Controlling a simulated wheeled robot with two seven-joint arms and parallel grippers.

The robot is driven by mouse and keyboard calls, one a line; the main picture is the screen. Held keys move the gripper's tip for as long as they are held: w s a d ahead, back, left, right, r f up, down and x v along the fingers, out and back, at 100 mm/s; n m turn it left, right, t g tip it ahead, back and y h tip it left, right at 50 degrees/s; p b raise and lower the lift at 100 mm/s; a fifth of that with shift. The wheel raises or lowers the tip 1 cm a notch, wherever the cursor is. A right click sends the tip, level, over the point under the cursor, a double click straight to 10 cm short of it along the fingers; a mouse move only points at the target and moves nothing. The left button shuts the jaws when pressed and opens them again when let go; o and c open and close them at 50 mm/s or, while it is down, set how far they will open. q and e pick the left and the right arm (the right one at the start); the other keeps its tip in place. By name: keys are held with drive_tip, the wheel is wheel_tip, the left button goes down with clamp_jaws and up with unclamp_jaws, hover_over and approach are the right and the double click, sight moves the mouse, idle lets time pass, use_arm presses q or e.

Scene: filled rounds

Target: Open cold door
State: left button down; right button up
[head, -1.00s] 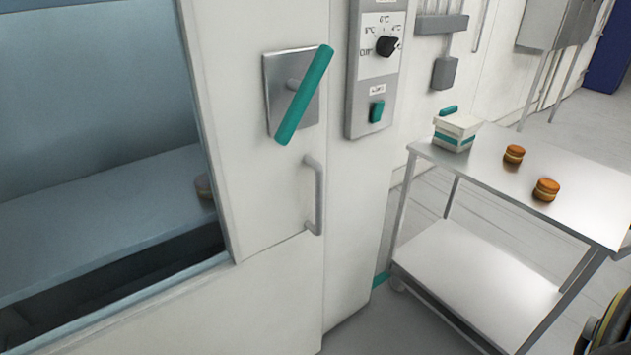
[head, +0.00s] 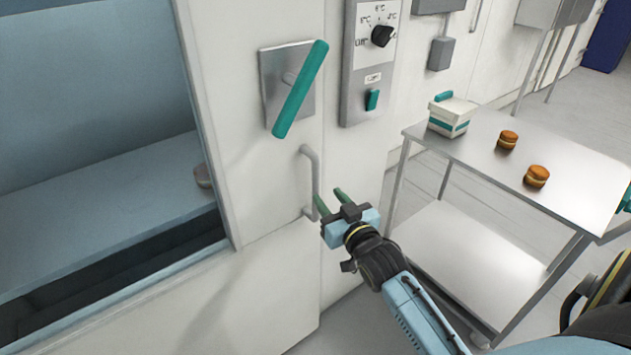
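The white cold door (head: 255,190) with a large window fills the left of the head view and looks closed. A teal lever (head: 300,88) on a square metal plate sits tilted on it. A grey vertical pull handle (head: 311,180) is below the lever. My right gripper (head: 328,197) has two green fingers spread apart, open and empty. Its fingers point up toward the door by the lower part of the pull handle; I cannot tell if they touch it. My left gripper is not in view.
A control panel (head: 369,60) with a dial and teal switch is right of the door. A metal cart (head: 480,165) stands at the right, with a white box (head: 452,116) and two round orange-brown pastries (head: 508,139) on top. Behind the window is a shelf (head: 110,190).

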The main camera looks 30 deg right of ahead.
sight(318, 183)
drive_tip(key=w, duration=0.5)
drive_tip(key=w+d, duration=0.1)
drive_tip(key=w, duration=0.2)
drive_tip(key=shift+b, duration=0.4)
drive_tip(key=shift+s, duration=0.1)
clamp_jaws()
